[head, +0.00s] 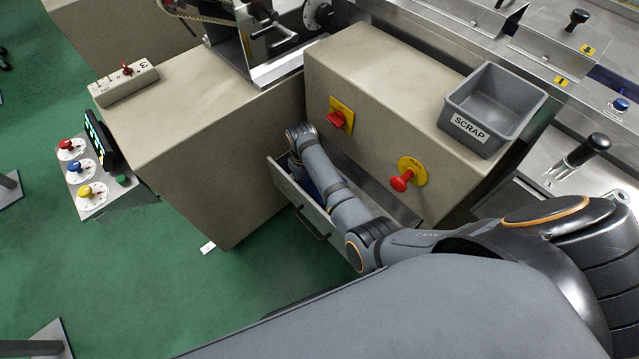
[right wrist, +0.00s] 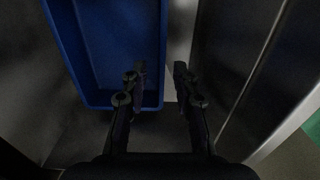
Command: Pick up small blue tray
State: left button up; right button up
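The small blue tray (right wrist: 112,45) lies inside an open drawer (head: 292,190) under the beige machine housing. In the right wrist view, its right wall and near corner show close up. My right gripper (right wrist: 160,75) is open, with its left finger over the tray's inside and its right finger beyond the tray's right wall. The wall lies between the fingers, and I cannot tell whether either finger touches it. In the head view, my right arm reaches down into the drawer and hides the fingers and most of the tray. My left gripper is not in view.
The drawer's metal side wall (right wrist: 252,75) stands close to the right of the fingers in the right wrist view. A red switch (head: 335,118) and a red stop button (head: 401,183) sit on the housing above. A grey SCRAP bin (head: 452,124) stands on top.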

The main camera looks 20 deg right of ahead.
aim_at(306, 187)
notch_tip(306, 187, down, 4)
jog(key=shift+r+b, duration=0.15)
jog(key=shift+b, duration=0.25)
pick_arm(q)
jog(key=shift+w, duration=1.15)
pick_arm(e)
jog(key=shift+r, duration=0.1)
grip_shut()
jog(key=shift+r, duration=0.15)
jog(key=shift+s+r+p, duration=0.1)
jog(key=shift+r+p, duration=0.25)
jog(key=shift+p, duration=0.05)
notch_tip(306, 187, up, 7)
jog(key=shift+s+f+p, duration=0.1)
jog(key=shift+f+p, duration=0.1)
jog(key=shift+p, duration=0.95)
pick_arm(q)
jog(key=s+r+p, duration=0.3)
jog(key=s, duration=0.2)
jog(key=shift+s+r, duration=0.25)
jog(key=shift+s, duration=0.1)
pick_arm(e)
jog(key=s+d, duration=0.3)
jog(key=s, duration=0.6)
jog(key=s+d, duration=0.3)
jog(key=s, duration=0.6)
jog(key=shift+s+d+f, duration=0.2)
jog(key=shift+d, duration=0.15)
